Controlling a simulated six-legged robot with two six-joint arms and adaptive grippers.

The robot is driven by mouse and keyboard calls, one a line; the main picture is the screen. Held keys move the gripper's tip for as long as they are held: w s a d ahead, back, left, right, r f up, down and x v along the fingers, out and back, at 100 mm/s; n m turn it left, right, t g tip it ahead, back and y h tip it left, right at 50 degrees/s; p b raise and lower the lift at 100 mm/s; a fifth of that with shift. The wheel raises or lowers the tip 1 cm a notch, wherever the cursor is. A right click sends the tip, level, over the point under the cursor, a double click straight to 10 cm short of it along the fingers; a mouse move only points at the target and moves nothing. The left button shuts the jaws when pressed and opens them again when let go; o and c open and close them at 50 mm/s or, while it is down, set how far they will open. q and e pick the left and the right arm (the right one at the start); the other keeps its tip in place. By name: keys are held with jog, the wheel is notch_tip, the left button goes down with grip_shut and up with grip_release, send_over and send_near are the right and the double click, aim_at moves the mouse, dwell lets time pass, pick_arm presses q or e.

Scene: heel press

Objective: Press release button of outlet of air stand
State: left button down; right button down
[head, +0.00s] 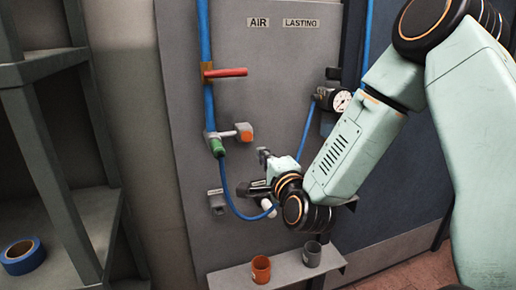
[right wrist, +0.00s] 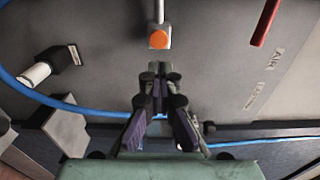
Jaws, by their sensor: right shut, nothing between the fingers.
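The air stand (head: 270,90) is a grey panel labelled AIR. Its outlet has a metal stem ending in a block with a round orange button (head: 246,134); the orange button also shows at the top middle of the right wrist view (right wrist: 158,39). A green coupling (head: 217,148) on the outlet's left joins a blue hose. My right gripper (head: 264,155) is shut and empty, just below and right of the button. In the right wrist view its fingertips (right wrist: 160,68) point at the button, with a visible gap in the picture. My left gripper is not in view.
A red lever (head: 227,72) sits above the outlet on the blue pipe. A gauge (head: 341,101) is at right. A white fitting (head: 267,207) hangs below my gripper. A shelf below bears an orange cup (head: 261,269) and a grey cup (head: 312,254).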

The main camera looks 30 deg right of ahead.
jog(key=v, duration=0.3)
jog(key=shift+s+a, duration=0.1)
jog(key=shift+s, duration=0.25)
jog(key=shift+w+a, duration=0.1)
dwell(0.4)
